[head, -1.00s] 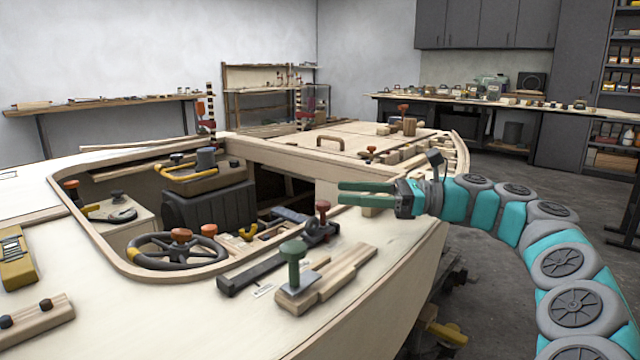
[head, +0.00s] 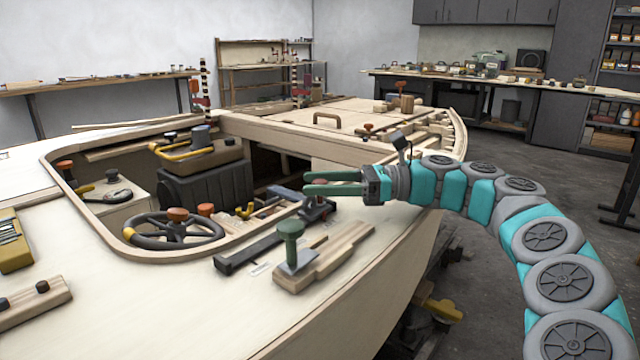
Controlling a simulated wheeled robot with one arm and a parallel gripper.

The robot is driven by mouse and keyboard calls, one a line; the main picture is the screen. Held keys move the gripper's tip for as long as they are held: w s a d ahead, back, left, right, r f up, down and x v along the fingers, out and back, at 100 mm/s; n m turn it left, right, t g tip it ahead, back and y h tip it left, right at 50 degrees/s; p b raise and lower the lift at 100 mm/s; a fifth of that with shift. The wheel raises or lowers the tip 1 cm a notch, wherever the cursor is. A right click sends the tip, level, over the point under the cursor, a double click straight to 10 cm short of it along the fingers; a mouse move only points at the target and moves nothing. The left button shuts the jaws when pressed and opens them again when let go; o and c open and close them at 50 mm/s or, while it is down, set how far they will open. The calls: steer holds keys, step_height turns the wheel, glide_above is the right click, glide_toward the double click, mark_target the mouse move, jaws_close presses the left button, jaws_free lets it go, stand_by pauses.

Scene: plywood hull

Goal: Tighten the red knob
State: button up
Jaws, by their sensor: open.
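My gripper (head: 306,183) reaches in from the right over the deck, its two green fingers apart and pointing left, with nothing seen held between them. The dark red knob on this clamp's right end is now mostly or wholly hidden by my gripper. I cannot tell whether the fingers are around the knob or only in front of it. A green-handled tool (head: 290,234) stands upright on a wooden block in front of the clamp.
A black steering wheel (head: 150,242) with an orange-red knob (head: 178,214) sits in the cockpit opening. Another orange-red knob (head: 206,209) is beside it. A small red knob (head: 368,127) stands farther back on the deck.

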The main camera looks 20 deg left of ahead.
jaws_close()
stand_by(0.5)
